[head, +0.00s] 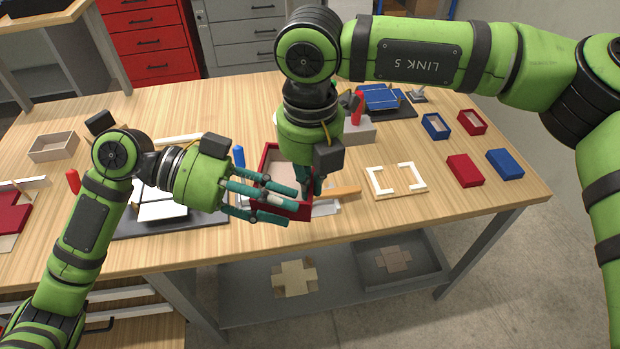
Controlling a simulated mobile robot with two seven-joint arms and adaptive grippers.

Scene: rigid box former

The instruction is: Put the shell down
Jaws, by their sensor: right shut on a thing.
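The shell looks like an open-topped red box with a pale inside (268,164), over the front middle of the table. I cannot tell whether it touches the tabletop. My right gripper (310,190) comes down from above and is shut on the shell's right wall. My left gripper (300,203) reaches in from the left across the front of the shell. Its teal fingers are spread apart with nothing clearly held, and they hide part of the shell.
A pale frame with white corner pieces (371,184) lies right of the shell. Small red (465,170) and blue (505,163) boxes are further right. A blue panel on a dark base (380,98) stands behind. A blue bottle (238,157) is left of the shell. Bare table lies at front right.

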